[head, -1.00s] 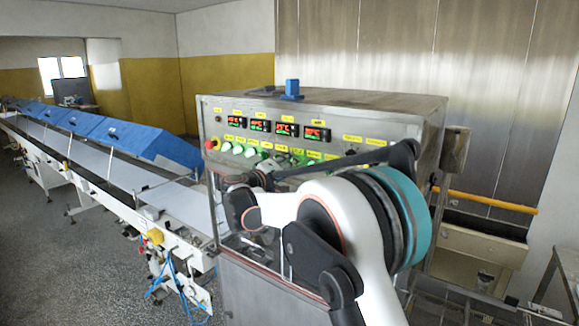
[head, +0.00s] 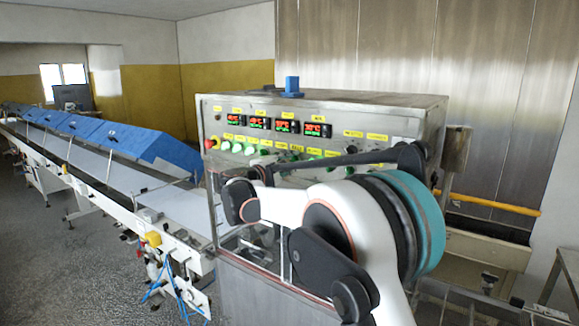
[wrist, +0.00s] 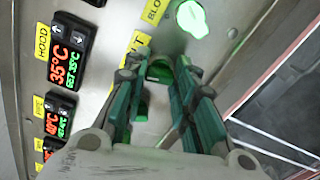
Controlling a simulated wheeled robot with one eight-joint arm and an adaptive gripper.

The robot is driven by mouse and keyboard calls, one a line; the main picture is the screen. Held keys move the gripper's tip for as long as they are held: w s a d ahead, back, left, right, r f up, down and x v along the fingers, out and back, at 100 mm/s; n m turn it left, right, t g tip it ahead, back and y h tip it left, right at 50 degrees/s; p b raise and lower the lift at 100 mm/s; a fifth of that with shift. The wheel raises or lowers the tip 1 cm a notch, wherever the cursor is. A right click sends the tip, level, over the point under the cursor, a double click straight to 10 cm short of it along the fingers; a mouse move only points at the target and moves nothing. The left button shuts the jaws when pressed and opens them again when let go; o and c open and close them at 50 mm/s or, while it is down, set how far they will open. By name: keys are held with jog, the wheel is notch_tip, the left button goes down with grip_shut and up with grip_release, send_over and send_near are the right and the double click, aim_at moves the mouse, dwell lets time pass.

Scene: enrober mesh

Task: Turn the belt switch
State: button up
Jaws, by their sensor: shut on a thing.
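In the wrist view my gripper (wrist: 160,75) points at the control panel (wrist: 110,18). Its two fingers with green pads are closed in on a dark green switch (wrist: 159,69), which shows only partly between the fingertips. A yellow label (wrist: 132,47) beside it is partly covered; its last letter looks like a T, so it may be the belt switch. Another switch, lit bright green (wrist: 192,18), sits above and to the right, apart from the fingers. In the head view the panel (head: 345,133) stands behind my arm, which hides the gripper's tips.
Red and green displays (wrist: 66,62) line the panel's left side in the wrist view. A red stop button (head: 211,138) is at the panel's left end. A long conveyor (head: 110,160) with blue covers (head: 140,145) runs off to the left. A blue block (head: 292,86) sits on the cabinet top.

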jog(key=shift+n+b, duration=0.35)
jog(key=shift+n, duration=1.05)
jog(key=o, duration=1.1)
jog(key=shift+c, duration=0.2)
jog(key=shift+a, duration=0.1)
jog(key=v, duration=1.2)
